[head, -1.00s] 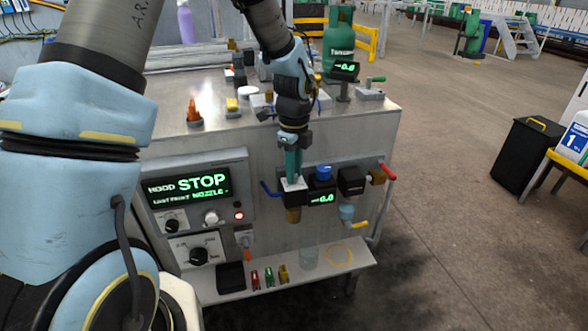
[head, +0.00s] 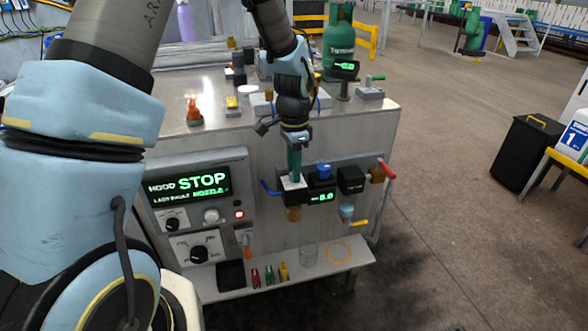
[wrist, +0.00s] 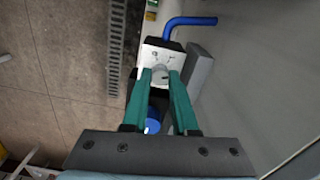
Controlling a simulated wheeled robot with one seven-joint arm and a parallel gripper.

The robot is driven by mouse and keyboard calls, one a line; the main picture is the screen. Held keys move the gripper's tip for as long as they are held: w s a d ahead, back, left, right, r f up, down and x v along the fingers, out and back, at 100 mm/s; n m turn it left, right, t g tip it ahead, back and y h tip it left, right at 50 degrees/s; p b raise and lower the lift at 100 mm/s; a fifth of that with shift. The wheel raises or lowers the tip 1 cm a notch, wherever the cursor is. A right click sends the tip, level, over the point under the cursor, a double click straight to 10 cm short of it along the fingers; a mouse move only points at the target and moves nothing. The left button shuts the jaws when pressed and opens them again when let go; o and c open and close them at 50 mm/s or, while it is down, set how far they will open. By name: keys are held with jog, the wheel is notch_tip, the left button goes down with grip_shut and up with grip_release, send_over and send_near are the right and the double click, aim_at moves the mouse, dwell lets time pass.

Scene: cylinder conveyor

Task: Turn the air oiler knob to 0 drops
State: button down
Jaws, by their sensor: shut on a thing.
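My gripper (head: 294,181) points down at the row of air units on the front of the machine. Its green fingers are shut on a small pale knob (wrist: 160,77) on top of a white-topped block (wrist: 152,54). The fingers hide part of the knob, so its scale and setting cannot be read. The block (head: 293,198) has an amber bowl below it in the head view. To its right is a unit with a blue knob (head: 323,171) and a small green display (head: 321,197) reading about 8.0. The blue knob also shows between the fingers in the wrist view (wrist: 152,126).
A blue lever (head: 269,188) sticks out left of the block. A black unit (head: 351,180) and a red-handled valve (head: 386,170) stand to the right. A control panel (head: 196,189) reads STOP. A shelf (head: 215,297) below carries a clear bottle and small coloured parts.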

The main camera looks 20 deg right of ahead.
jog(key=n, duration=0.5)
jog(key=shift+n, duration=0.3)
jog(key=n, duration=0.4)
jog(key=shift+p, duration=0.35)
jog(key=n+p, duration=0.1)
jog(key=n, duration=0.4)
jog(key=n+p, duration=0.1)
jog(key=n, duration=0.3)
jog(key=shift+a+n+p, duration=0.1)
jog(key=shift+n+p, duration=0.2)
jog(key=shift+p, duration=0.05)
jog(key=c, duration=0.7)
grip_release()
